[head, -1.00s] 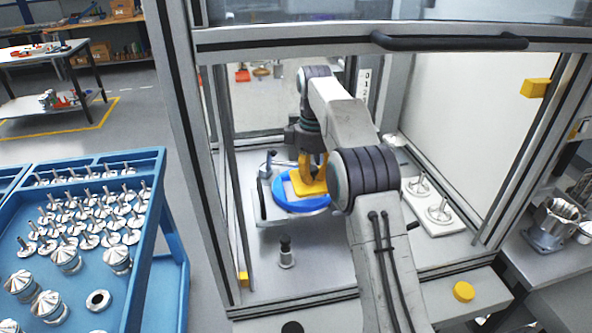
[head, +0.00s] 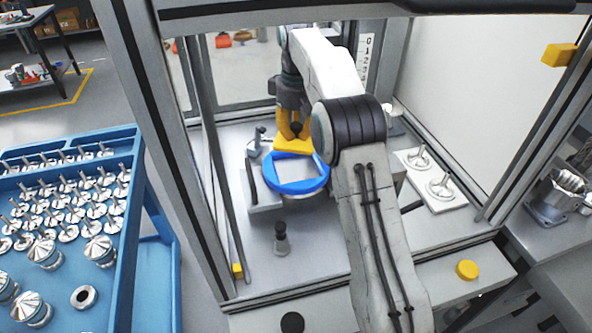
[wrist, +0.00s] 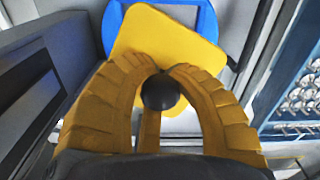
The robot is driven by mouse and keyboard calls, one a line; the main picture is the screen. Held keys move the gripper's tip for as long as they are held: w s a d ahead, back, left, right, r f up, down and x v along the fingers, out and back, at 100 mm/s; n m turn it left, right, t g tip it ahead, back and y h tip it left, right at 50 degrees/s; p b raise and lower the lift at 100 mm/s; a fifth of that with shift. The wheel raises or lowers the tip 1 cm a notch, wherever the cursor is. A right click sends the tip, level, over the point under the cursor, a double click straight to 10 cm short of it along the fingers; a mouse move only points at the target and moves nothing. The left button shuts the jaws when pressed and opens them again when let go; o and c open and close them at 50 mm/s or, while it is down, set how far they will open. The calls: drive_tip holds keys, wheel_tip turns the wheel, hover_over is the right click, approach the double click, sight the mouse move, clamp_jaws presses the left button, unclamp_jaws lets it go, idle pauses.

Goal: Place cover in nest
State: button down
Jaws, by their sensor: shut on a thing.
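The cover is a flat yellow square plate with a black ball knob; it shows in the head view (head: 292,146) and the wrist view (wrist: 170,42). My gripper (head: 295,127) is shut on the knob, and the yellow fingers wrap both sides of it in the wrist view (wrist: 160,80). The nest is a blue ring (head: 300,188) with a pale square opening, in the machine. The cover hangs by the ring's far edge in the head view, leaving most of the opening bare. The wrist view shows it turned relative to my fingers, with part of the blue ring (wrist: 112,25) beyond it.
A dark-topped post (head: 281,238) stands in front of the nest and a small clamp (head: 256,140) at its left. A white plate (head: 447,203) with two metal parts lies right. Machine posts (head: 165,150) flank the opening. A blue cart (head: 128,220) holds metal parts.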

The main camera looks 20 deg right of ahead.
drive_tip(key=m, duration=0.6)
drive_tip(key=shift+w+f+m, duration=0.1)
drive_tip(key=shift+m, duration=0.2)
drive_tip(key=m, duration=0.5)
drive_tip(key=shift+w, duration=0.1)
drive_tip(key=shift+f+m, duration=0.1)
drive_tip(key=shift+m, duration=0.3)
drive_tip(key=p, duration=0.3)
hover_over(296, 171)
drive_tip(key=shift+w+f, duration=0.2)
drive_tip(key=shift+f, duration=2.55)
drive_tip(key=shift+s+f+p, duration=0.1)
drive_tip(key=shift+f+p, duration=0.55)
drive_tip(key=shift+p, duration=0.25)
drive_tip(key=shift+f, duration=1.5)
drive_tip(key=shift+f, duration=0.1)
drive_tip(key=c, duration=1.1)
unclamp_jaws()
drive_tip(key=shift+f, duration=0.15)
